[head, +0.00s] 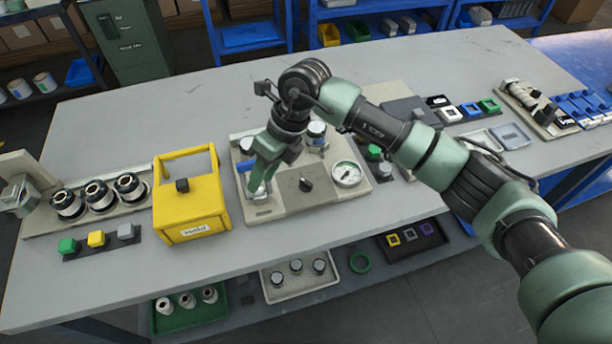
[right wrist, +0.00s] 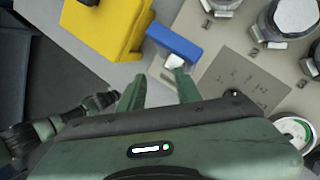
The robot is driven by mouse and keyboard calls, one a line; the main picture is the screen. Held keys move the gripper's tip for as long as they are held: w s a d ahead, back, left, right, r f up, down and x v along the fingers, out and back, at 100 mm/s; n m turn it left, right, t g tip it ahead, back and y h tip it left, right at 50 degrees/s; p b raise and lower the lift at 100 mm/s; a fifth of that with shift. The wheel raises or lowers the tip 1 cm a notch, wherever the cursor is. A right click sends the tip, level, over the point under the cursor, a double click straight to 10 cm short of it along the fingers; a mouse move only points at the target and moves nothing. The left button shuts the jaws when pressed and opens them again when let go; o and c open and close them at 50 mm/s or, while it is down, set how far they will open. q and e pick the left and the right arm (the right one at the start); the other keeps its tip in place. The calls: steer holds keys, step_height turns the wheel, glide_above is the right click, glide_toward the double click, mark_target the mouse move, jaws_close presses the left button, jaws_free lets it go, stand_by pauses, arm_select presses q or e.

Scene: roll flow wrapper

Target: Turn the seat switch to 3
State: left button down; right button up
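The seat switch appears to be the black rotary knob (head: 306,185) on the beige panel (head: 285,208), left of the round gauge (head: 347,174). In the right wrist view the knob (right wrist: 234,94) sits at the edge of a grey plate with faint markings, too small to read. My right gripper (head: 258,180) hangs over the left part of the panel, left of the knob. In the right wrist view its fingers (right wrist: 158,90) are apart, close to a blue bar (right wrist: 174,45) with a pale part below it. The knob is clear of the fingers.
A yellow box (head: 190,205) with a raised frame stands just left of the panel. Canisters (right wrist: 295,15) stand on numbered spots at the panel's back. Coloured blocks (head: 97,239) lie in front of silver-and-black cylinders (head: 100,194) at left. The table front (head: 270,232) is bare.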

mark_target(306, 182)
steer(key=w+d+h, duration=0.1)
steer(key=d, duration=0.2)
steer(key=w+d+t+h, duration=0.1)
steer(key=w+d+h, duration=0.1)
steer(key=d, duration=0.1)
steer(key=w+d+h, duration=0.1)
steer(key=d, duration=0.1)
steer(key=shift+w+d+r+m, duration=0.3)
steer(key=shift+w+d+r, duration=0.05)
steer(key=shift+d, duration=0.05)
steer(key=shift+d+f+h, duration=0.2)
steer(key=shift+f+h, duration=0.05)
steer(key=shift+h, duration=0.05)
step_height(306, 182, down, 7)
steer(key=shift+a+f+p, duration=0.1)
steer(key=shift+p, duration=0.75)
jaws_close()
